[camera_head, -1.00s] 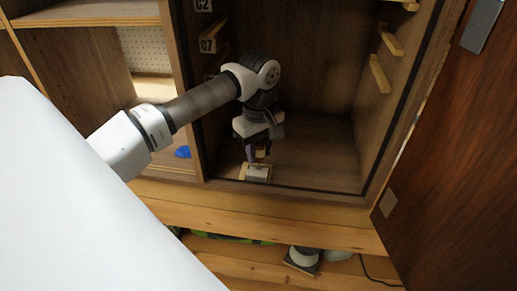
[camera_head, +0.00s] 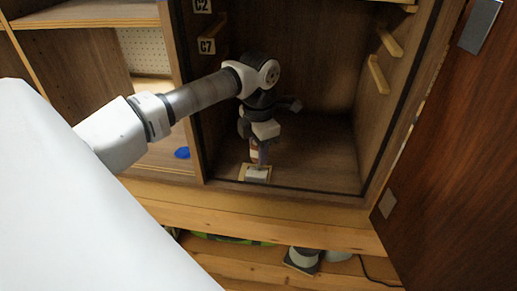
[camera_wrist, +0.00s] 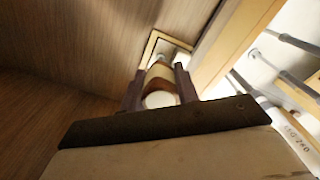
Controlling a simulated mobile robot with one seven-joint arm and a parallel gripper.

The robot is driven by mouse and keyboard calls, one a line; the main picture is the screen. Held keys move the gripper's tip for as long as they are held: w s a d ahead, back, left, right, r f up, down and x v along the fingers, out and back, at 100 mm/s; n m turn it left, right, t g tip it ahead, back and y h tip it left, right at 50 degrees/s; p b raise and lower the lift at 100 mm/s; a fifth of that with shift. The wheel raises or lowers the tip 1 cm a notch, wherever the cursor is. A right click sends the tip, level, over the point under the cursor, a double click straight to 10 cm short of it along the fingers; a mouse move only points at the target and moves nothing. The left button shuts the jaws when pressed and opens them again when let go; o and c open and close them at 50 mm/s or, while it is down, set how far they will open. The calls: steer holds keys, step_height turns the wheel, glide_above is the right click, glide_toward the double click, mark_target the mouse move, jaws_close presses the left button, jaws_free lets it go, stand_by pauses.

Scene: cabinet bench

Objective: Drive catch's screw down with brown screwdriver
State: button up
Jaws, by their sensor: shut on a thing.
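My gripper (camera_head: 260,155) is inside the open cabinet, low over the front of its floor. In the wrist view my gripper (camera_wrist: 158,76) is shut on the brown screwdriver (camera_wrist: 158,86), whose handle shows brown and pale bands and a round white end. The screwdriver points away from the wrist camera toward the catch (camera_wrist: 178,48), a pale-framed piece with a light plate. In the head view the catch (camera_head: 257,174) lies on the cabinet floor by the front edge, under the gripper. The tip and the screw are too small or hidden, so I cannot tell whether they touch.
An open door (camera_head: 450,150) stands at the right. A blue object (camera_head: 182,153) lies on the left shelf. The cabinet floor (camera_head: 315,160) right of the gripper is clear.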

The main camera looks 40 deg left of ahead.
stand_by(0.5)
steer(key=o, duration=0.4)
steer(key=shift+f, duration=0.1)
steer(key=shift+c, duration=0.2)
steer(key=c, duration=0.4)
steer(key=shift+o, duration=0.2)
steer(key=shift+w, duration=0.1)
